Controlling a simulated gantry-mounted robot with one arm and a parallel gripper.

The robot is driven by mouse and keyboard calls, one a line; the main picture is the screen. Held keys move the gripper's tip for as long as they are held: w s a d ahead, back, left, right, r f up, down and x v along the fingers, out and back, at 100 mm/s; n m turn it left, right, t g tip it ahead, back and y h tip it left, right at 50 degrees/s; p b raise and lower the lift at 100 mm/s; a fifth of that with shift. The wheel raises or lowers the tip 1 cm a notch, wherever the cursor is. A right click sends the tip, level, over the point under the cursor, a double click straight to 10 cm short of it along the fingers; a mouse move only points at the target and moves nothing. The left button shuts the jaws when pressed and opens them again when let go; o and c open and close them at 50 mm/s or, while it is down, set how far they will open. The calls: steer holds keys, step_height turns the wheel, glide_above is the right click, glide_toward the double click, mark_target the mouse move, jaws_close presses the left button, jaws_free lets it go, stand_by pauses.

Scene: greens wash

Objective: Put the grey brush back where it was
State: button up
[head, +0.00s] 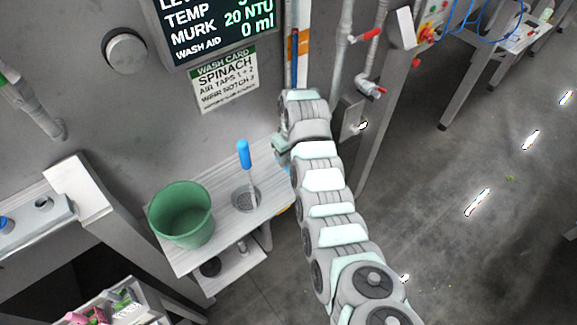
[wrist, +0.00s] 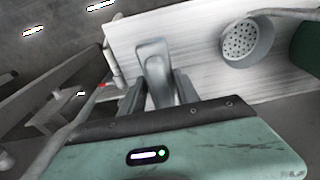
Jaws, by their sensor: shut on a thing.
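My gripper (wrist: 158,86) is shut on the grey brush (wrist: 152,55). In the wrist view the grey brush sticks out past the fingers, over the pale shelf top (wrist: 190,50). In the head view my arm hides the brush and the fingers; only the gripper's teal side shows, at the shelf's right end. A perforated round holder (head: 246,199) stands on the shelf (head: 215,190) left of my gripper. It also shows in the wrist view (wrist: 246,42).
A green bucket (head: 181,216) stands on the shelf's left part. Pipes with red-handled valves (head: 371,86) run along the wall right of my arm. A wash card (head: 224,78) and display (head: 215,25) are on the wall. Open floor (head: 440,220) lies to the right.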

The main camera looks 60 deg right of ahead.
mark_target(289, 163)
step_height(289, 163, down, 2)
steer(key=shift+f, duration=0.1)
steer(key=shift+f+p, duration=0.4)
steer(key=shift+f, duration=1.6)
steer(key=o, duration=1.2)
steer(key=shift+r, duration=0.1)
steer(key=shift+r, duration=1.25)
steer(key=r, duration=0.3)
steer(key=r+b, duration=0.1)
steer(key=r, duration=0.2)
steer(key=s+r, duration=0.1)
steer(key=r, duration=0.2)
steer(key=shift+s+a+r+b, duration=0.1)
steer(key=shift+a+r+b, duration=0.1)
steer(key=shift+a+b, duration=0.15)
